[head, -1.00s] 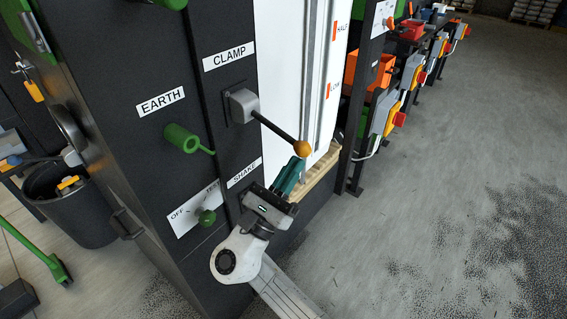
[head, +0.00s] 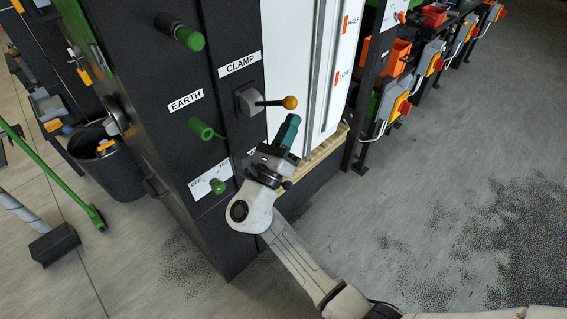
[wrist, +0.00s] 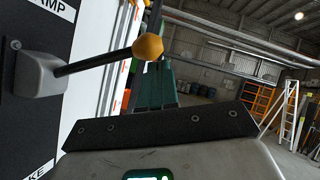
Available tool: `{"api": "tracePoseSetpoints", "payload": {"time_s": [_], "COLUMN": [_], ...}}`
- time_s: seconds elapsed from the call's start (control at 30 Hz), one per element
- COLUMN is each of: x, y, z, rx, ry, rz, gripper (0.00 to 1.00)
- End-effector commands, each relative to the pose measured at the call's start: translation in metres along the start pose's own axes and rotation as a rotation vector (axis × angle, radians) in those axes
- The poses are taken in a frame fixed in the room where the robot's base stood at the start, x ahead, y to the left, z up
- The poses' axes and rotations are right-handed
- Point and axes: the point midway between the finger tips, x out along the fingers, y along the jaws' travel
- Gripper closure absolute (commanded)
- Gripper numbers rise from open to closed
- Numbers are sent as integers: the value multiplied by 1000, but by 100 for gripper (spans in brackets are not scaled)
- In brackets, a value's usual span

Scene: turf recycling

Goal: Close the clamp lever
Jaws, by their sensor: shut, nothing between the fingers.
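The clamp lever (head: 272,103) is a dark rod with an orange ball knob (head: 290,102), on a grey housing under the CLAMP label. It points right, about level in the head view. My gripper (head: 293,122) has teal fingers, shut and empty, just below the knob and pointing up. In the wrist view the knob (wrist: 148,47) is in front of the fingers (wrist: 155,88), and the lever runs left to its grey housing (wrist: 38,75). I cannot tell whether the fingers touch the lever.
A green EARTH handle (head: 206,131) and a green switch knob (head: 217,186) sit on the dark panel left of my gripper. A white panel (head: 287,50) stands behind the lever. A black bin (head: 110,165) stands at left. The floor at right is open.

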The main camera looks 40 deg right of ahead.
Motion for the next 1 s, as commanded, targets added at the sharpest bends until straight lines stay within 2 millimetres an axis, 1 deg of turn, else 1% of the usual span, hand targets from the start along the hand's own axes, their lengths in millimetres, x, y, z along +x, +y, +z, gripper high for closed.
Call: {"api": "tracePoseSetpoints", "payload": {"time_s": [0.03,0.1,0.3,0.6,1.0], "x": [5,9,15,18,18], "y": [1,2,5,6,5], "z": [7,13,23,29,31], "rx": [0,0,1,4,7], "ry": [0,0,-2,-4,-7], "rz": [0,0,2,1,-1], "gripper": [100,100,100,100,100]}}
